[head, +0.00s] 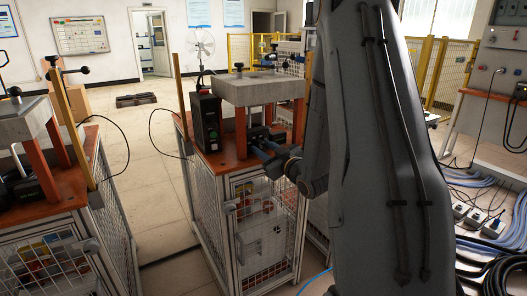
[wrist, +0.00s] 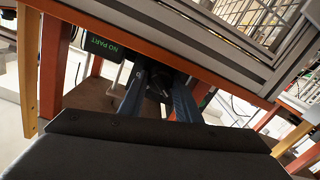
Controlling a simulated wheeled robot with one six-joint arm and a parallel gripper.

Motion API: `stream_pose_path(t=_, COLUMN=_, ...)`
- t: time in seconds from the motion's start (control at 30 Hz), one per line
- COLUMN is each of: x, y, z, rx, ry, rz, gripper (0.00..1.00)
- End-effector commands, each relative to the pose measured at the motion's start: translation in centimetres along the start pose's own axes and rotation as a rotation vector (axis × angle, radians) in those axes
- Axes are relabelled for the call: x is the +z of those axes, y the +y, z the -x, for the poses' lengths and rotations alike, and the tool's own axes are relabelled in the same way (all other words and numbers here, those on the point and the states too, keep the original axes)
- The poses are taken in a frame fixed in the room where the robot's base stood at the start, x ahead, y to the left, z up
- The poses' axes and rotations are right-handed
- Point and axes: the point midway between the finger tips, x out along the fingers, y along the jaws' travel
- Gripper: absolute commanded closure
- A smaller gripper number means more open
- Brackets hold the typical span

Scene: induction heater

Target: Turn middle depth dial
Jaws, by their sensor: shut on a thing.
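The middle heater station has an orange-brown top (head: 222,160) on a metal mesh frame. My gripper (head: 265,147) reaches its front edge, under the grey slab (head: 258,90). In the wrist view, my gripper's two dark blue fingers (wrist: 158,88) are closed on the sides of a dark round dial (wrist: 158,74). Its markings and angle cannot be read. In the head view, the dial is hidden by the fingers against a dark unit. A small display (wrist: 112,47) beside it reads "NO PART" in green.
A black control box (head: 207,122) stands left of the slab. Orange legs hold the slab up close around my gripper. A similar station (head: 42,190) is at the left. Cables (head: 490,205) lie on the floor at the right. The floor between the stations is mostly clear.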

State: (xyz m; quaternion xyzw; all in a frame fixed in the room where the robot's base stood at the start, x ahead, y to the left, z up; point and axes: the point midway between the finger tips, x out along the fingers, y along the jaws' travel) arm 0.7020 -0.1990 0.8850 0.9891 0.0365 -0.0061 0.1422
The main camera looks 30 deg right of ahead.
Motion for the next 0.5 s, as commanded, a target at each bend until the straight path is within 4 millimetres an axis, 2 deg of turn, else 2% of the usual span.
stream_pose_path(t=0.2, x=0.06, y=-0.04, z=0.0, rx=0.002, ry=-0.006, rz=0.131, gripper=0.92)
stream_pose_path(t=0.5, x=-0.03, y=-0.02, z=0.0, rx=0.003, ry=-0.009, rz=0.223, gripper=0.92)
